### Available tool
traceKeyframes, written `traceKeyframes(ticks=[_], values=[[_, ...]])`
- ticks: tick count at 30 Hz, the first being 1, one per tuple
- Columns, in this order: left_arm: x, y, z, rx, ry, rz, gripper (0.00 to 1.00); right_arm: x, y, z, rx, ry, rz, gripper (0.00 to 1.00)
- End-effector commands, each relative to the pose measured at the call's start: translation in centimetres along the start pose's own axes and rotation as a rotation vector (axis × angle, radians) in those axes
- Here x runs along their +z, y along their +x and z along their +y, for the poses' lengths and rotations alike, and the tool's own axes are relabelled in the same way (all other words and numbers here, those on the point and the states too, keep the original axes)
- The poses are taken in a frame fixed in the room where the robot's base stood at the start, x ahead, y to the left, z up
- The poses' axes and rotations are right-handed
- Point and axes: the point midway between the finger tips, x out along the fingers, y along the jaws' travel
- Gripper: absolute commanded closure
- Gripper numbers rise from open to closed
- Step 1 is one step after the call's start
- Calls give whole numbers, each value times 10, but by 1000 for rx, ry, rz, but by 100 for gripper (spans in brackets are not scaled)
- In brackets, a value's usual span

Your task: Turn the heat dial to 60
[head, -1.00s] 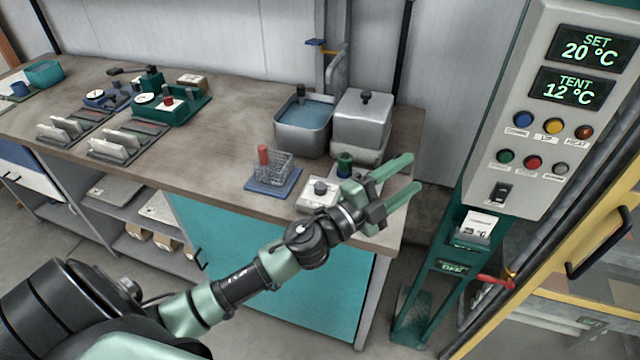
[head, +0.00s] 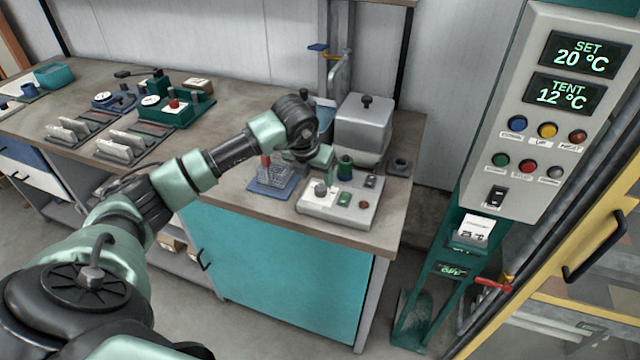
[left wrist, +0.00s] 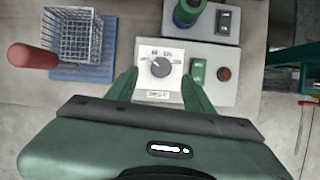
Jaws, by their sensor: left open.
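The heat dial (head: 320,188) is a small grey knob on a white plate at the left of a grey control box (head: 352,212) near the bench's front right corner. In the left wrist view the dial (left wrist: 160,66) shows from above, with a printed scale around it too small to read surely. My left gripper (head: 322,160) is above the box, pointing down. In the left wrist view its open fingers (left wrist: 159,77) lie either side of the dial's plate, with nothing between them touching the knob that I can see. My right gripper is not in view.
A wire basket (left wrist: 88,40) with a red handle on a blue mat stands just left of the box. A lidded metal tank (head: 362,130) stands behind. A wall panel (head: 525,120) reads SET 20 °C, TENT 12 °C.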

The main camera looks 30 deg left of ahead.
Motion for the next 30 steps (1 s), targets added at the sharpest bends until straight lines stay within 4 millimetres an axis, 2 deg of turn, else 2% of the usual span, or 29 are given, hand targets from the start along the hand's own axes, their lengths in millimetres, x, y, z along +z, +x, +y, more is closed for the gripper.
traceKeyframes(ticks=[9,13,21,27,30], values=[[0,47,-2,-4,0,2,48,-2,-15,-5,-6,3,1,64],[0,56,-2,-5,2,1,48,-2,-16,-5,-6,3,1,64],[-1,58,-2,-5,3,0,48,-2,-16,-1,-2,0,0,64],[-1,57,-2,-5,2,0,100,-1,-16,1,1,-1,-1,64],[0,57,-2,-5,3,0,100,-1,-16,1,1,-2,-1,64]])
